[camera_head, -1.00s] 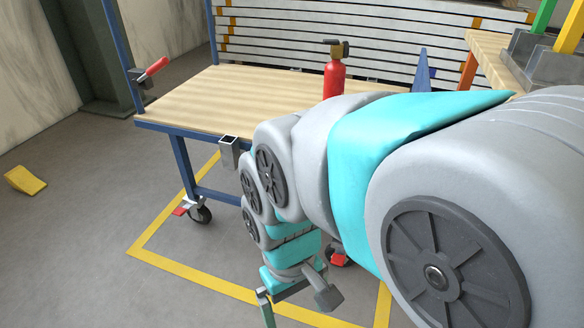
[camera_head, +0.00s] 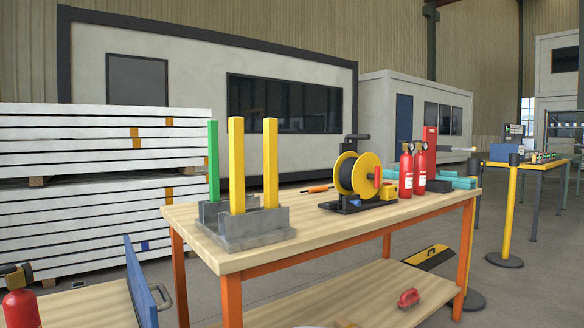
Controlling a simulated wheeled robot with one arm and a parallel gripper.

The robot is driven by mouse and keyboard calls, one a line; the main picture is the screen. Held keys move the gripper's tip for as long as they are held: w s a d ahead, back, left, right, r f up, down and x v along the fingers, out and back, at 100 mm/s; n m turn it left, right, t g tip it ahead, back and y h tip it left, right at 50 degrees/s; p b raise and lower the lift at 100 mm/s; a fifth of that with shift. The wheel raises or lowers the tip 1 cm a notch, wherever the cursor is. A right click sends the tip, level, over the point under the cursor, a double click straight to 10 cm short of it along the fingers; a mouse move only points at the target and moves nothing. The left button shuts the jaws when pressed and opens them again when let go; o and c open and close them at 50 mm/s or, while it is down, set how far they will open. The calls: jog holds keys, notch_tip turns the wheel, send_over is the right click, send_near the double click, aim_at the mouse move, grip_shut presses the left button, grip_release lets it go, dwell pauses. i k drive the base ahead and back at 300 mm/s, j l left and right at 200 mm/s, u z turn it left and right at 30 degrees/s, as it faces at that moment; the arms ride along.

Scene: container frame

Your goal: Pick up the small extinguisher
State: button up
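A red extinguisher (camera_head: 20,308) with a black and brass valve stands at the lower left, cut off by the picture's edge. Two slim red extinguishers with white labels stand side by side on the orange-legged workbench (camera_head: 240,262), the left one (camera_head: 406,176) a little taller than the right one (camera_head: 419,174). A taller red object (camera_head: 431,150) stands just behind them; I cannot tell what it is. Which one is the small extinguisher is not clear. My gripper and arm are not in view.
The workbench also carries a grey block with green and yellow posts (camera_head: 240,228), a yellow cable reel (camera_head: 358,174) and teal cases (camera_head: 460,182). A blue panel (camera_head: 140,285) stands at the lower left. A yellow barrier post (camera_head: 511,205) stands on the floor at right.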

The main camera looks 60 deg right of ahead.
aim_at(406, 170)
jog(key=z, duration=2.8)
jog(key=i+l, duration=0.15)
